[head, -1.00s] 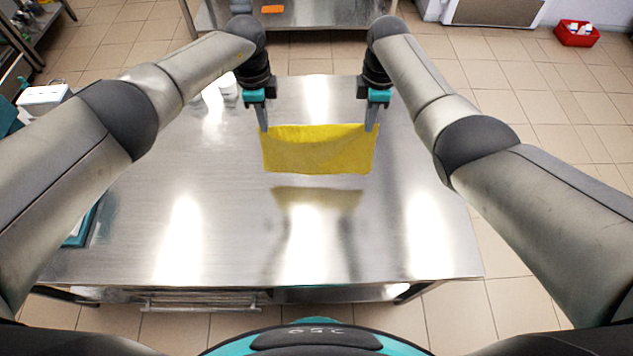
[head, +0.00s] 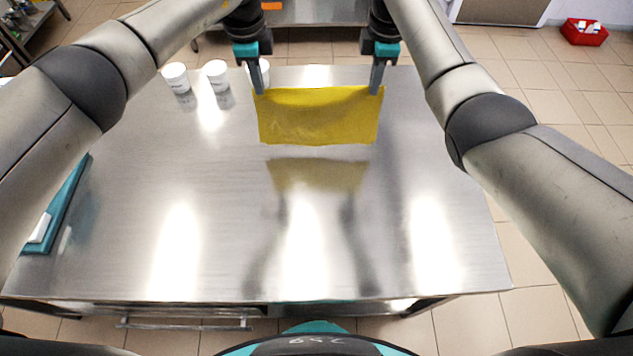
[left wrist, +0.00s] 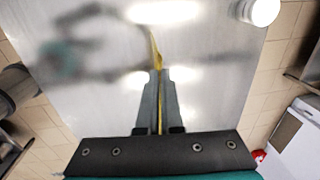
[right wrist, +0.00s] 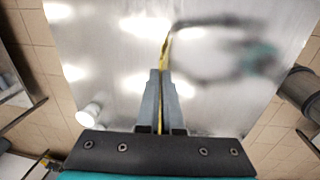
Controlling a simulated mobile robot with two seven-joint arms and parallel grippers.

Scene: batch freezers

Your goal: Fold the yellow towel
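The yellow towel (head: 318,117) hangs spread out between my two grippers, above the far part of the steel table. Its upper edge is pinched at both corners and its lower edge hangs free, with a reflection on the table below. My left gripper (head: 257,92) is shut on the upper left corner; the left wrist view shows the towel edge-on (left wrist: 157,50) between the fingers. My right gripper (head: 376,92) is shut on the upper right corner; the right wrist view also shows the towel as a thin strip (right wrist: 165,52) between the fingers.
The steel table (head: 150,230) is clear in its middle and front. White cups (head: 216,75) stand at the far left of the table, one partly behind my left gripper. A teal item (head: 58,205) lies at the left edge. A red bin (head: 584,32) is on the floor.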

